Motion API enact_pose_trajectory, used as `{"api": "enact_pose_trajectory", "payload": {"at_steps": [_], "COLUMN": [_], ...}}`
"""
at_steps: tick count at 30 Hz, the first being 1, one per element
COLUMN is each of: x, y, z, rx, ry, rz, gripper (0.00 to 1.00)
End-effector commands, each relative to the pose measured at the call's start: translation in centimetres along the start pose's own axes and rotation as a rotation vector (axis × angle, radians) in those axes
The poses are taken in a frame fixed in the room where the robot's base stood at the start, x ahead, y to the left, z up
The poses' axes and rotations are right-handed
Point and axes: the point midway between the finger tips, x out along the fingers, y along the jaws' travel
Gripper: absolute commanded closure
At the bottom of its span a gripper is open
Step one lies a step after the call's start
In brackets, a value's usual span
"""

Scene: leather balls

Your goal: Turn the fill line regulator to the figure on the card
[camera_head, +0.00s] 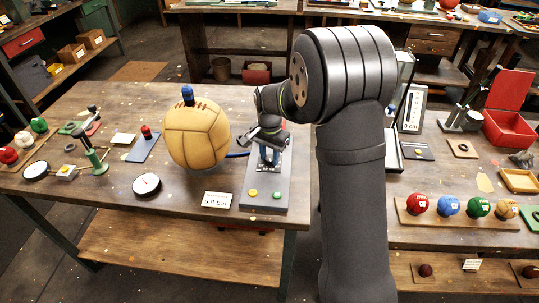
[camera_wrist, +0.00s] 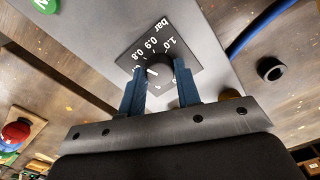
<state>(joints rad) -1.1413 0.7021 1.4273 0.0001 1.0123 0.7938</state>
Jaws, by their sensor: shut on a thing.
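The regulator's black knob (camera_wrist: 160,70) stands on a dark scale plate (camera_wrist: 178,47) marked bar, with 0.8, 0.9 and 1.0 legible. A pale mark shows on the knob, but its exact reading is unclear. My gripper (camera_wrist: 160,88) has its two blue fingers on either side of the knob, shut on it. In the head view my gripper (camera_head: 268,158) reaches down over the grey regulator board (camera_head: 264,203), hiding the knob. The white card (camera_head: 217,200) lies left of the board; it reads bar, its figure too small to read surely.
A tan leather ball (camera_head: 197,138) stands left of the board, with a blue hose (camera_head: 237,155) between them. Yellow (camera_head: 253,192) and green (camera_head: 277,195) buttons sit at the board's front. A round gauge (camera_head: 147,186) lies further left. Coloured balls (camera_head: 448,206) stand on the right table.

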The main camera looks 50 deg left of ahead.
Motion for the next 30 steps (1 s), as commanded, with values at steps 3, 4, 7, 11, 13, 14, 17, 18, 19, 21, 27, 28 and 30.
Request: {"api": "enact_pose_trajectory", "payload": {"at_steps": [3,4,7,11,13,14,17,18,19,21,27,28,30], "x": [0.0,0.0,0.0,0.0,0.0,0.0,0.0,0.0,-0.1,-0.3,-3.3,-4.0,-5.7], "y": [0.0,0.0,0.0,0.0,0.0,0.0,0.0,0.0,0.0,0.0,-0.1,-0.1,-0.1], "z": [-0.1,-0.1,-0.1,0.0,0.0,0.0,0.0,0.0,0.0,0.0,-0.1,-0.1,-0.1], "rx": [0.0,0.0,-0.001,-0.001,-0.001,-0.001,-0.001,-0.001,-0.001,-0.001,-0.001,-0.001,-0.001], "ry": [0.001,0.001,0.001,0.001,0.001,0.001,0.001,0.001,0.001,0.001,0.004,0.003,0.005], "rz": [-0.001,-0.001,-0.001,-0.001,-0.001,-0.001,0.0,0.0,0.0,-0.001,-0.004,-0.003,-0.004], "gripper": [0.93,0.93,0.93,0.48,0.48,0.48,0.48,0.48,0.48,0.48,0.48,0.48,0.48]}}
